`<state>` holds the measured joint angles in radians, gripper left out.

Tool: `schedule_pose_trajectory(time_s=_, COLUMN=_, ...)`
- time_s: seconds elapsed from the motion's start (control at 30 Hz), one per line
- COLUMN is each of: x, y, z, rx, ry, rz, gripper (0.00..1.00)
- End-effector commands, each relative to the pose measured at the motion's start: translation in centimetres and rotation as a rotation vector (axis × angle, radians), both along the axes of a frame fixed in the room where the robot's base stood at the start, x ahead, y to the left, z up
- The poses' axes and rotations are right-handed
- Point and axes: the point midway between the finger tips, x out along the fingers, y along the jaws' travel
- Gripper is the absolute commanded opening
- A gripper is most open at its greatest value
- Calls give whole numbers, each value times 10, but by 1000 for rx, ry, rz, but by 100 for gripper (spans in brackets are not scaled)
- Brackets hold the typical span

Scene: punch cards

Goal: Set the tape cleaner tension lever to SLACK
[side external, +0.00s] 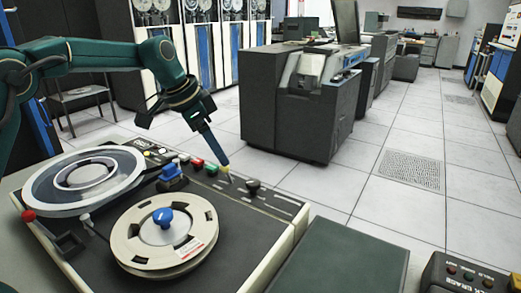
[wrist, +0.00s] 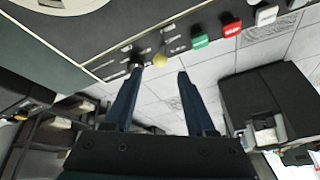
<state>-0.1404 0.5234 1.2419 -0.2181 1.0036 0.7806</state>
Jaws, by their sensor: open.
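The tape cleaner (side external: 262,226) is a dark panel with light edges, in the lower left of the side view. A small yellow knob (side external: 226,168) and a black knob (side external: 253,186) sit near its right end, among white markings too small to read. I cannot tell for sure which is the tension lever. My gripper (side external: 221,160) points down just above the yellow knob. In the wrist view my gripper (wrist: 160,72) has its fingers apart with nothing held. The yellow knob (wrist: 160,60) shows between the fingertips, and the black knob (wrist: 136,62) is by the left fingertip.
Green, red and white buttons (wrist: 265,15) line the panel beside the yellow knob. A blue-hubbed reel (side external: 145,240), a second reel (side external: 83,178) and a red ball knob (side external: 28,215) are on the machine. A dark cabinet (side external: 300,115) stands on the floor behind.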

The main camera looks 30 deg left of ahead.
Motion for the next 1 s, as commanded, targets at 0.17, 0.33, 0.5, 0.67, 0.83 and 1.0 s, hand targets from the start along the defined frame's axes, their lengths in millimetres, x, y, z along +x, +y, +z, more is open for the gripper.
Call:
schedule_pose_trajectory(time_s=0.17, x=2, y=1, z=-20, rx=-4, ry=31, rz=7, gripper=56)
schedule_pose_trajectory(time_s=0.33, x=10, y=-2, z=-40, rx=-3, ry=29, rz=7, gripper=56)
schedule_pose_trajectory(time_s=0.5, x=16, y=-4, z=-54, rx=-2, ry=27, rz=7, gripper=56)
schedule_pose_trajectory(time_s=0.67, x=18, y=-4, z=-57, rx=-2, ry=26, rz=8, gripper=56)
schedule_pose_trajectory(time_s=0.83, x=18, y=-4, z=-57, rx=-2, ry=25, rz=8, gripper=52)
schedule_pose_trajectory(time_s=1.0, x=17, y=-4, z=-57, rx=-1, ry=25, rz=8, gripper=0)
